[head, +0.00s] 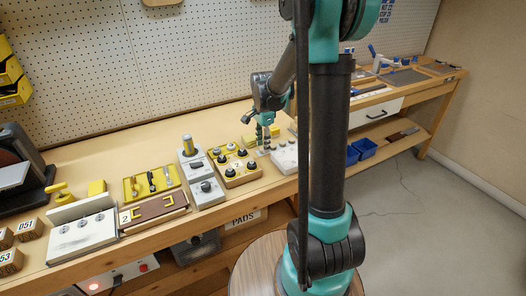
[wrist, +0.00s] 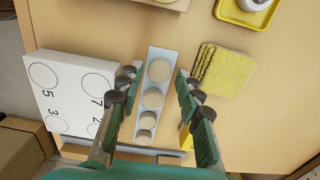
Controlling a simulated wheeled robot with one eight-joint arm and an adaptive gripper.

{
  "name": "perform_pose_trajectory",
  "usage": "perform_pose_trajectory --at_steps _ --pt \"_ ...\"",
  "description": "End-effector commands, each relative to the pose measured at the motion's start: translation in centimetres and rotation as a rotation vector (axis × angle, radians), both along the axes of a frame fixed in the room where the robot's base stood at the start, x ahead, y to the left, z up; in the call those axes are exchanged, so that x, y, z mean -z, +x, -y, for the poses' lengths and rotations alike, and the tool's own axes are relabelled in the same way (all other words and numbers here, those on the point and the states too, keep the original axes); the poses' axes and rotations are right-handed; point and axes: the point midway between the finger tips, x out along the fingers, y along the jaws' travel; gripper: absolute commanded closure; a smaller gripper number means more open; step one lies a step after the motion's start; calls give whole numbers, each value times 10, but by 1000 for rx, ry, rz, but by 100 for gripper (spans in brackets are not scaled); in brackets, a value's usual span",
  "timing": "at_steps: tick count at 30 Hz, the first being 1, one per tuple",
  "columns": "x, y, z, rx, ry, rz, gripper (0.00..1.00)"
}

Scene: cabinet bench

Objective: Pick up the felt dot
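Several round beige felt dots (wrist: 153,98) sit in a row on a narrow pale grey strip (wrist: 151,53) in the wrist view. My gripper (wrist: 157,82) is open, with one finger on each side of the strip and nothing held between them. The dots lie below and between the fingers; I cannot tell the exact height gap. In the head view my gripper (head: 264,147) points down over the bench, and the felt dots are too small or hidden to make out there.
A white block with numbered circles (wrist: 62,88) lies left of the strip. A yellow sponge stack (wrist: 226,72) lies to its right, with a yellow tray (wrist: 225,12) beyond. In the head view a wooden tray with dark knobs (head: 243,178) stands left of my gripper.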

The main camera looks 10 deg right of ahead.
Motion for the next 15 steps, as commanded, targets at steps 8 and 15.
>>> perform_pose_trajectory --at_steps 8,15 --pt "14 0 0 0 0 0 64" --pt "13 0 0 0 0 0 79"
